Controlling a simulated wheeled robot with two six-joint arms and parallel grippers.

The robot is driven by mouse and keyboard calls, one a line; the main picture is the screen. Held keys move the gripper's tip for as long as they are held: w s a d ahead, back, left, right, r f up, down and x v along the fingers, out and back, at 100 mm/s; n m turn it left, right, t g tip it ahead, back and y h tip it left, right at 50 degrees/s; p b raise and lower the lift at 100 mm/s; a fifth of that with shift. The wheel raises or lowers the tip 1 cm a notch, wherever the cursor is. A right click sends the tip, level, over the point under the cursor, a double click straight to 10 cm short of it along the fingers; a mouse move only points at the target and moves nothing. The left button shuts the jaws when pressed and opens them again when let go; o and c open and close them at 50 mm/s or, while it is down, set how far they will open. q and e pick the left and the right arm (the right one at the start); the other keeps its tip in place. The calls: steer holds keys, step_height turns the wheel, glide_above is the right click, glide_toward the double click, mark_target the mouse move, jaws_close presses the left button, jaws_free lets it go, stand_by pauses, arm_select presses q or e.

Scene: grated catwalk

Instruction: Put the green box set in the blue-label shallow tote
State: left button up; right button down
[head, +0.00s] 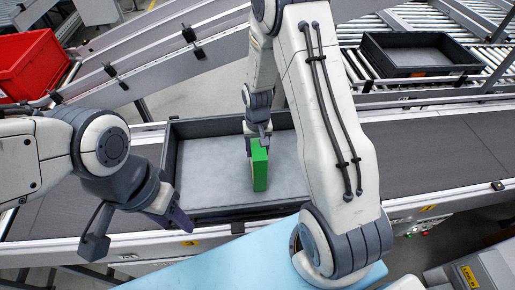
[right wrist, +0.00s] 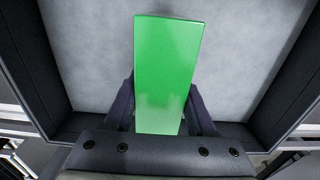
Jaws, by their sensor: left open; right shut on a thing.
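A green box (head: 260,168) stands upright in my right gripper (head: 260,140), over the inside of a dark grey shallow tote (head: 173,165) on the belt. I cannot tell whether the box touches the tote floor. In the right wrist view the green box (right wrist: 168,70) lies between the two dark fingers of the right gripper (right wrist: 162,112), which are shut on it, with the tote's grey floor behind. No blue label shows on this tote; its outer front face is out of sight. My left gripper (head: 172,208) is open and empty by the tote's front left corner.
Another dark shallow tote (head: 374,54) with an orange label stands on rollers at the back right. A red bin (head: 28,65) is at the far left. A light blue surface (head: 225,268) is in front. The belt (head: 450,140) right of the tote is clear.

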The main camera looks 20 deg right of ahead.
steer(key=shift+f, duration=0.2)
steer(key=shift+c, duration=1.1)
jaws_free()
steer(key=shift+r, duration=0.1)
steer(key=shift+r, duration=0.1)
